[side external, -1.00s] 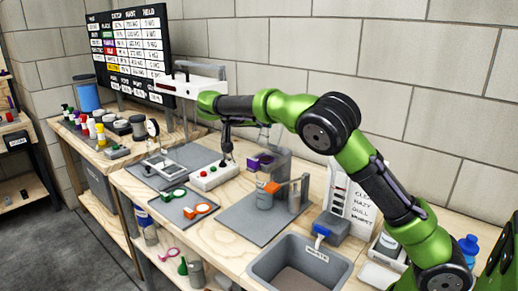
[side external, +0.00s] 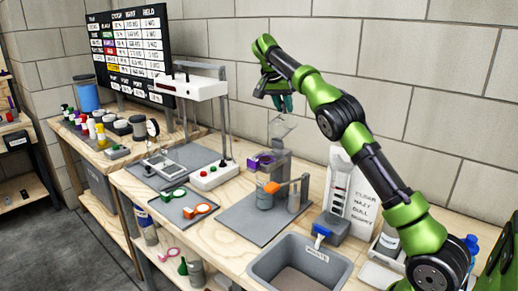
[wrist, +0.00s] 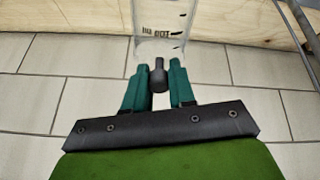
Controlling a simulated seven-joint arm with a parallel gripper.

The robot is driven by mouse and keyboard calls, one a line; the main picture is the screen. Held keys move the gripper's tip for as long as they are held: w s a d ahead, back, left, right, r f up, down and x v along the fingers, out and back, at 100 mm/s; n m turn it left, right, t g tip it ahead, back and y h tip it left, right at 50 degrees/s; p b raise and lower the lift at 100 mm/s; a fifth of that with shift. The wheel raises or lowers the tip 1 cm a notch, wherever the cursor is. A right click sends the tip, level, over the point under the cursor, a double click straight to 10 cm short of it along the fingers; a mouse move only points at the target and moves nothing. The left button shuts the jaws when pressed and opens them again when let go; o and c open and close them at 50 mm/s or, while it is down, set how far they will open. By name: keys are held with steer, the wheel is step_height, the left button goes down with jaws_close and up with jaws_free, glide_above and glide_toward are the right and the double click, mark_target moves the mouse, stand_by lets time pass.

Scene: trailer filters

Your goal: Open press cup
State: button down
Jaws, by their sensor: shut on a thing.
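My gripper (side external: 286,103) is raised above the workbench, by the back wall. In the wrist view its teal fingers (wrist: 159,75) are shut on a small dark grey handle (wrist: 155,74). A clear cup (wrist: 163,28) with dark markings shows just beyond the handle. In the side view a clear piece (side external: 282,128), probably this cup, hangs tilted below the fingers. I cannot tell whether the clear piece touches the post.
An orange clamp (side external: 271,187) and a small jar (side external: 265,201) stand on a grey mat (side external: 236,218). A button box (side external: 214,176) lies left. The waste bin (side external: 278,270) is in front. A blue-topped grey unit (side external: 330,228) stands right.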

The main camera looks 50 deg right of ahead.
steer(key=shift+s+d+f, duration=0.1)
steer(key=shift+d+f, duration=0.1)
steer(key=shift+d, duration=0.45)
steer(key=shift+s+d+f, duration=0.1)
steer(key=shift+d+f, duration=0.05)
steer(key=shift+d, duration=0.45)
steer(key=c, duration=1)
jaws_free()
steer(key=shift+w+a, duration=0.1)
steer(key=shift+a, duration=0.05)
steer(key=shift+r, duration=0.15)
steer(key=shift+a+r, duration=0.3)
steer(key=shift+r, duration=0.1)
steer(key=a, duration=1.2)
steer(key=shift+w+d, duration=0.1)
steer(key=shift+w, duration=0.05)
